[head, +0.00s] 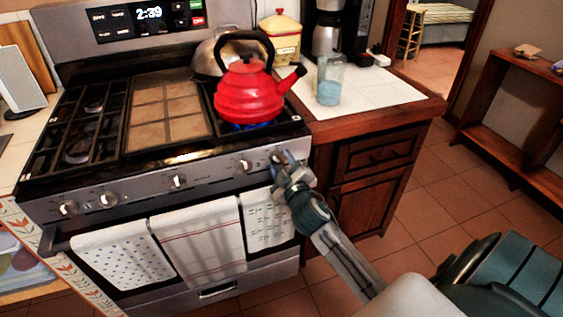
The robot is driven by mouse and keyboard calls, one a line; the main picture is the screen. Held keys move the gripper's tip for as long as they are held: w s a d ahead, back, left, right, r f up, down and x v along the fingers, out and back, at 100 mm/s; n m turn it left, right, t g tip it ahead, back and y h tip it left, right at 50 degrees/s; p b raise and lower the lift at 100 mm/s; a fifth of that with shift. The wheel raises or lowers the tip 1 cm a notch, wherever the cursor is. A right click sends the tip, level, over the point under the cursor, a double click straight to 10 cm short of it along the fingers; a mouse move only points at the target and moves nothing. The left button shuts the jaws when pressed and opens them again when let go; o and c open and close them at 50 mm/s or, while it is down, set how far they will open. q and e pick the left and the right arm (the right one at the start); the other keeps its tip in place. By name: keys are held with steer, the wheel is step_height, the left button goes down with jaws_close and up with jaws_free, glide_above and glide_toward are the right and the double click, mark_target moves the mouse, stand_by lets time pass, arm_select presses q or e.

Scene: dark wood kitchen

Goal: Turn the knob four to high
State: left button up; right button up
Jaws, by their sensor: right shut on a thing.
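The stove (150,175) stands at the left with a row of several pale knobs along its front panel. My right gripper (280,158) reaches in from the lower right and is shut on the far-right knob (276,156), which the fingers largely hide. Another knob (245,165) sits just left of it, and one more (177,181) is near the middle. A blue flame (238,127) shows under the red kettle (248,92) on the right burner. The knob's exact angle cannot be told. My left gripper is not in view.
Towels (200,240) hang on the oven handle below the knobs. A grey kettle (213,52) stands behind the red one.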

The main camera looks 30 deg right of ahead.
stand_by(0.3)
steer(key=o, duration=1)
steer(key=shift+c, duration=0.2)
steer(key=shift+s+a, duration=0.1)
steer(key=shift+s, duration=0.2)
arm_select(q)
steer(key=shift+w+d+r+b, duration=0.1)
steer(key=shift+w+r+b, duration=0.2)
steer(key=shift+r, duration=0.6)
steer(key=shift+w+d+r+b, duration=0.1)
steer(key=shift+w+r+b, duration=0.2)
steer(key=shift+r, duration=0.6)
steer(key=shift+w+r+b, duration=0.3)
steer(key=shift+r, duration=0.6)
arm_select(e)
steer(key=v, duration=1)
steer(key=shift+s, duration=0.1)
